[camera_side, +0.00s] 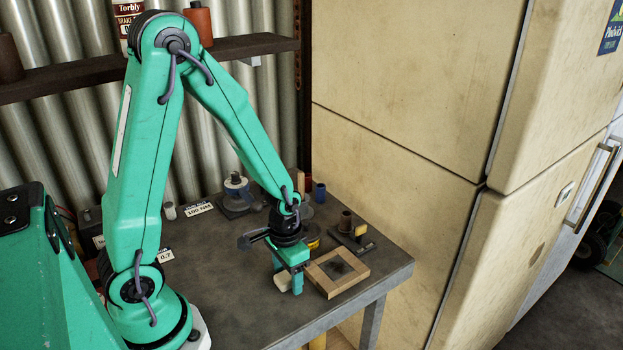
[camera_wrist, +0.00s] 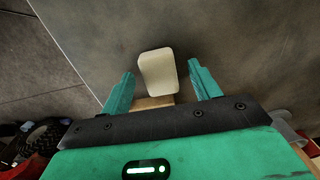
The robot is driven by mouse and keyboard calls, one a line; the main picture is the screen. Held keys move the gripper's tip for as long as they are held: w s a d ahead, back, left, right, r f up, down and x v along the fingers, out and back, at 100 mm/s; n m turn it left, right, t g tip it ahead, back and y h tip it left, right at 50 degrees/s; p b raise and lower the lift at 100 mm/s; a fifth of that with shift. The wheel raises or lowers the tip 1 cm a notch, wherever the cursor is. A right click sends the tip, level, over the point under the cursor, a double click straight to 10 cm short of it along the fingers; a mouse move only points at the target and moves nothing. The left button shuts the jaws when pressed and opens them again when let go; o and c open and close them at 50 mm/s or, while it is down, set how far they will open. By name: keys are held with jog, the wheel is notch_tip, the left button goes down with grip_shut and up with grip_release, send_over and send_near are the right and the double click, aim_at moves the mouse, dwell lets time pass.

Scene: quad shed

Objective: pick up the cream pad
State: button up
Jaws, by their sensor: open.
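The cream pad (camera_wrist: 157,72) is a small block with rounded corners. In the wrist view it lies on the grey table, in the space between and just beyond the two fingertips of my gripper (camera_wrist: 160,80). My gripper is open, with a teal finger on each side of the pad and a gap to each. In the side view my gripper (camera_side: 289,283) points down low over the table near its front edge. The pad (camera_side: 282,282) shows there only in part, behind and left of the fingers.
A square wooden frame (camera_side: 350,283) lies close to the right of my gripper. A label card (camera_side: 199,209) lies farther back. A cream cabinet (camera_side: 400,110) rises behind the table's right side.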

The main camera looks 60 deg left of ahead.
aim_at(288, 275)
jog(key=c, duration=1.1)
jog(key=shift+o, duration=0.2)
jog(key=shift+r, duration=0.1)
jog(key=shift+r, duration=1.7)
jog(key=s+d+r, duration=0.5)
jog(key=d+r, duration=0.2)
jog(key=d, duration=0.3)
jog(key=shift+s+d+r, duration=0.15)
jog(key=shift+s+r, duration=0.1)
